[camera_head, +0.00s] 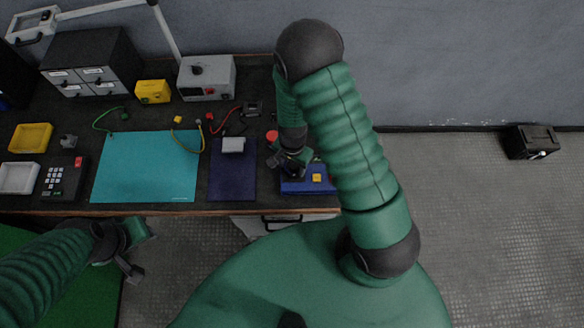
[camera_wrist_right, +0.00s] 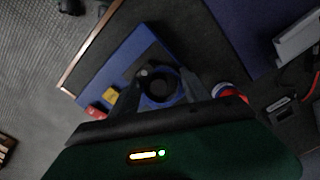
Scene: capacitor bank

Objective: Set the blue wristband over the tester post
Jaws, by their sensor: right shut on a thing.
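The blue tester box (camera_head: 300,187) sits at the right front end of the bench, with a yellow button (camera_head: 317,178) on top. It also shows in the right wrist view (camera_wrist_right: 122,57). My right gripper (camera_wrist_right: 160,90) is above the box's edge, shut on the blue wristband (camera_wrist_right: 181,97), a ring between its fingers. A dark round shape fills the ring's middle. A small grey knob, perhaps the post top (camera_wrist_right: 144,72), shows beside it; I cannot tell whether the ring is around the post. My left gripper (camera_head: 137,251) is open and empty, off the bench's front edge.
A dark blue pad (camera_head: 232,185) with a grey block (camera_head: 233,145) lies left of the tester. A teal mat (camera_head: 147,168) lies further left. A red round thing (camera_head: 272,136) and a red cable (camera_head: 224,121) are behind the gripper. The bench's front edge (camera_head: 180,211) is close.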

